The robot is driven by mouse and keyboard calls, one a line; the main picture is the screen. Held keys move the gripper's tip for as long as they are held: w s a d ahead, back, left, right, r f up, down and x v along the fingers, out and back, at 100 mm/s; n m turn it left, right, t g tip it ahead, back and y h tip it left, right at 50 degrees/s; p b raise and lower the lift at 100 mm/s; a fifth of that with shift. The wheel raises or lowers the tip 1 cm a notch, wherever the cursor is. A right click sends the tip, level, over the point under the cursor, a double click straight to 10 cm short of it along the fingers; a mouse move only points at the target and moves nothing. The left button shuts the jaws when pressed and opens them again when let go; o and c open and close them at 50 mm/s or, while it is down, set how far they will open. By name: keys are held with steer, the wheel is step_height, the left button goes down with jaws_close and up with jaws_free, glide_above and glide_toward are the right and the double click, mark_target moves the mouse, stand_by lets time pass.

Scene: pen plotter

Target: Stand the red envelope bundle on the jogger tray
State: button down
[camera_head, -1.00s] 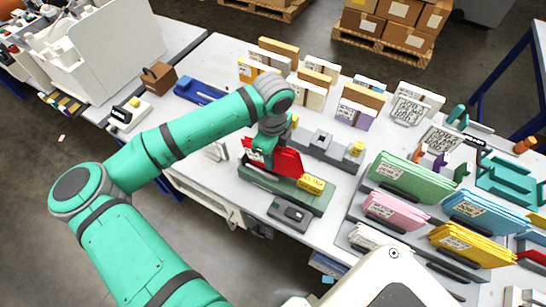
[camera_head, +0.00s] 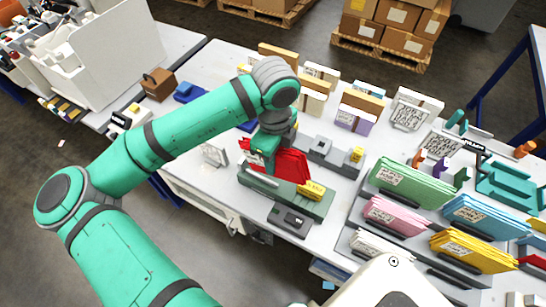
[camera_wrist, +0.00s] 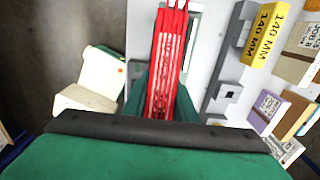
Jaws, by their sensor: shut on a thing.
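The red envelope bundle (camera_head: 291,164) is at the green jogger tray (camera_head: 252,181) on the table, partly hidden behind my gripper. My gripper (camera_head: 264,160) is shut on the bundle near its left end. In the wrist view the bundle (camera_wrist: 168,60) is seen along its top edge, several red envelopes standing side by side between my fingers. Part of the green tray shows beneath it. I cannot tell whether the bundle's lower edge touches the tray. A yellow block (camera_head: 311,190) sits at the tray's right end.
A grey fixture with a yellow block (camera_head: 356,155) lies behind the tray. A rack at right holds green (camera_head: 412,180), pink (camera_head: 393,213), blue and yellow bundles. A dark grey device (camera_head: 290,221) is at the tray's front. Several labelled envelope stacks stand at the back.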

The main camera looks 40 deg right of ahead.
steer(key=s+a+r, duration=0.5)
steer(key=s, duration=0.3)
steer(key=shift+s+a, duration=0.15)
steer(key=shift+s, duration=0.2)
steer(key=shift+w+r, duration=0.1)
